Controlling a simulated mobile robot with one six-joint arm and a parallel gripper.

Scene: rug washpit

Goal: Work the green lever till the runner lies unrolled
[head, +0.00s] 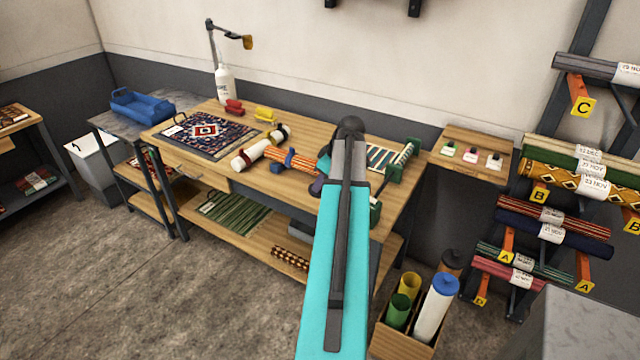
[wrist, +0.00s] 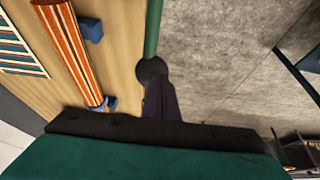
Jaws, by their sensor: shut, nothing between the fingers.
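The runner (head: 381,157), white with teal and dark stripes, lies partly visible on the bench behind my arm. It also shows at the upper left of the wrist view (wrist: 20,48). A green frame (head: 393,173) with a spindle stands at its right end. In the wrist view a green lever (wrist: 153,28) with a dark round knob (wrist: 152,70) reaches over the bench's edge. My gripper (wrist: 160,103) is shut and empty, its fingers at the knob; I cannot tell whether they touch it. In the head view my arm hides the lever and fingertips.
An orange striped roll (head: 292,158) with blue blocks lies left of the runner, beside a cream roll (head: 250,156). A patterned rug (head: 208,133) lies at the bench's left. A box of tubes (head: 407,338) stands on the floor right of my arm. Floor at left is clear.

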